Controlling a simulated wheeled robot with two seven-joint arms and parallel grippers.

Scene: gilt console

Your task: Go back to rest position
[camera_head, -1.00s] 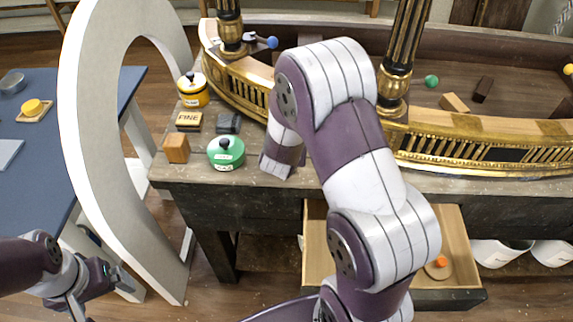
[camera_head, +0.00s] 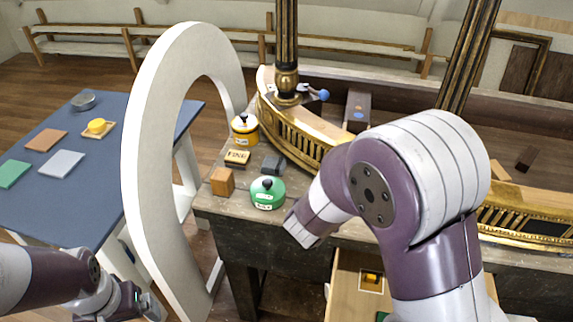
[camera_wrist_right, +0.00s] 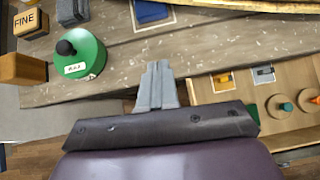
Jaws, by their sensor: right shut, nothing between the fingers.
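My right arm bends across the right half of the head view, its wrist over the front edge of the gilt console (camera_head: 330,232). The right gripper (camera_wrist_right: 157,85) shows in the wrist view, its grey fingers together and empty, above the worktop edge; the arm hides it in the head view. A green round pot with a black knob (camera_head: 268,192) stands left of that wrist, and it also shows in the wrist view (camera_wrist_right: 88,58). My left gripper (camera_head: 140,303) is low at the left of the head view, partly cut off, its finger gap unclear.
A wooden cube (camera_head: 222,182), FINE block (camera_head: 237,158), dark block (camera_head: 273,164) and yellow pot (camera_head: 244,129) stand near the green pot. An open drawer (camera_head: 345,282) juts out below. A white arch (camera_head: 140,180) stands between console and blue table (camera_head: 90,205).

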